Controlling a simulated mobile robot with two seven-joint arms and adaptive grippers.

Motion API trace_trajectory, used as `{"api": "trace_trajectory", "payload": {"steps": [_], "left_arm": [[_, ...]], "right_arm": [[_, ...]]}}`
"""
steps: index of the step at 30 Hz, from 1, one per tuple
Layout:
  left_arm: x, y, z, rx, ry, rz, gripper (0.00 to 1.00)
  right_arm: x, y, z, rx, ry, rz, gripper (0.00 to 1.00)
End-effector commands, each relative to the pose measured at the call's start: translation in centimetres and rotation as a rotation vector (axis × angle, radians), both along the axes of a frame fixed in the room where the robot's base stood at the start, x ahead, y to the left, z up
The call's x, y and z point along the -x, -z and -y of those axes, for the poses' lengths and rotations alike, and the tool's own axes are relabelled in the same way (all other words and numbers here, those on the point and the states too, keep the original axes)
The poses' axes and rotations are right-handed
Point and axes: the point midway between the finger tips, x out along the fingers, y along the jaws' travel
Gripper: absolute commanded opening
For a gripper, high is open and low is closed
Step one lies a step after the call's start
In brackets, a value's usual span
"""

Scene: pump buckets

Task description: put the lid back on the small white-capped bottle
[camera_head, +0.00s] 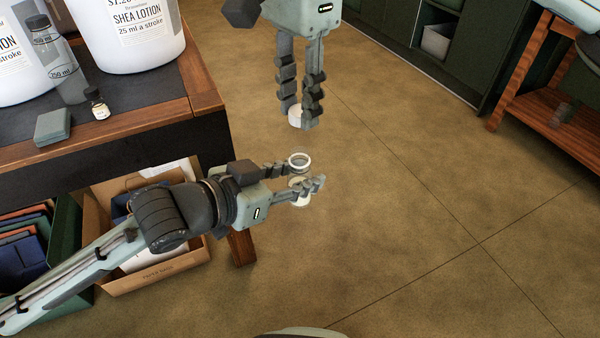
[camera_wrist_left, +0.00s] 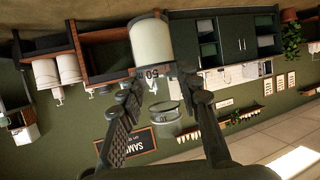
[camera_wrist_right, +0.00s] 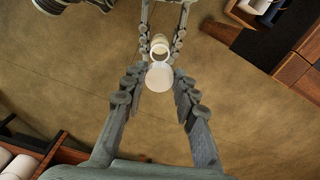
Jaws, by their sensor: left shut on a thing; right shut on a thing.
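The small bottle (camera_head: 299,194) is clear, with an open round mouth and cream-coloured contents low inside. My left gripper (camera_head: 303,176) is shut around it. The left wrist view shows the bottle (camera_wrist_left: 152,44) inverted, with part of a "50 m" marking. The white lid (camera_head: 296,116) is held at the fingertips of my right gripper (camera_head: 301,117), which is shut on it. In the head view the lid appears above the bottle mouth, with a gap between them. In the right wrist view the lid (camera_wrist_right: 159,77) sits just in front of the bottle's pale rim (camera_wrist_right: 160,48).
A cardboard box (camera_head: 160,278) is below. Open floor lies to the right.

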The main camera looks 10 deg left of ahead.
Motion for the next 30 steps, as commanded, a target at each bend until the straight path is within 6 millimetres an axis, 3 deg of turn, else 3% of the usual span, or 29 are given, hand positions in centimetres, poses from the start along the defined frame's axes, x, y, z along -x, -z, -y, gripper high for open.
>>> {"api": "trace_trajectory", "payload": {"steps": [16, 30], "left_arm": [[0.0, 0.0, 0.0, 0.001, 0.0, 0.001, 0.0], [0.0, 0.0, 0.0, 0.001, 0.0, 0.001, 0.0]], "right_arm": [[0.0, 3.9, 0.0, 0.0, -0.001, 0.0, 0.2], [0.2, 3.8, -0.2, 0.007, 0.0, 0.001, 0.2]]}}
